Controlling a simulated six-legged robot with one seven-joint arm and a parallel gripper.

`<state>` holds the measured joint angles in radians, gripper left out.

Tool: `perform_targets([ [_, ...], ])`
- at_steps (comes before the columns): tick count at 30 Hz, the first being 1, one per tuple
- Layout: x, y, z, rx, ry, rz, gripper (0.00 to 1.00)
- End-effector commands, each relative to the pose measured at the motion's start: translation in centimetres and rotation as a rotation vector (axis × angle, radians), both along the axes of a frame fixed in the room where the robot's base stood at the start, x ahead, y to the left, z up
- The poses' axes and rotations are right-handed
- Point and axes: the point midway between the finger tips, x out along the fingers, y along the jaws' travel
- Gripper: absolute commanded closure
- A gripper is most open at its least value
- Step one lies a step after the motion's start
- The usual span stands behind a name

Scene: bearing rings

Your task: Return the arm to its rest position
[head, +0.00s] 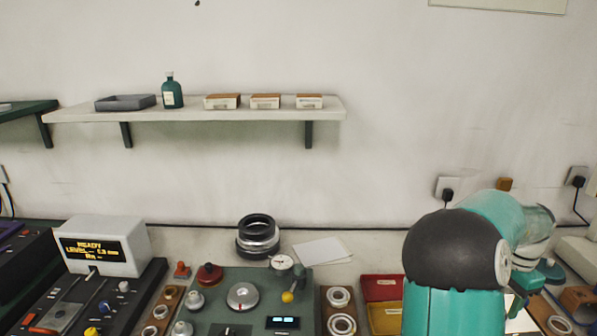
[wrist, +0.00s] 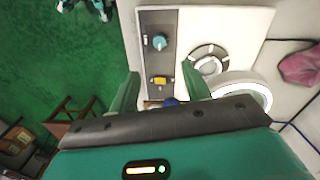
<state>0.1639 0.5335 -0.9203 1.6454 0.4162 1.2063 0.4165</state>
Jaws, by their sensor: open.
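My gripper (wrist: 162,82) shows in the wrist view with its two green fingers spread apart. It is open and nothing is between the fingertips. Beyond it lie a grey panel with a teal knob (wrist: 159,41) and a yellow part (wrist: 159,80), and a white ringed device (wrist: 208,60). In the head view my teal arm with a dark rounded joint stands at the lower right.
The bench in the head view holds a display box (head: 103,244), a green panel with a dial (head: 242,296), stacked black rings (head: 258,236), white paper (head: 322,251) and a red tray (head: 382,289). A shelf (head: 200,114) hangs above. In the wrist view a stool (wrist: 75,122) stands on green floor.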

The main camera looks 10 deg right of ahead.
Motion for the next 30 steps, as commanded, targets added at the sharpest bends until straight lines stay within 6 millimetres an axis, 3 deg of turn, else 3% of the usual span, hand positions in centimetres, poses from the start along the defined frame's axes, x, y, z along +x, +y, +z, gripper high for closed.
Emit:
perform_targets([
  [5,0.7,3.1,0.9,0.033,-0.054,0.087,0.52],
  [17,1.8,18.8,5.5,0.080,-0.254,0.576,0.52],
  [23,0.3,26.6,7.9,0.029,-0.331,0.857,0.52],
  [30,-3.5,34.9,9.8,-0.107,-0.397,1.196,0.52],
])
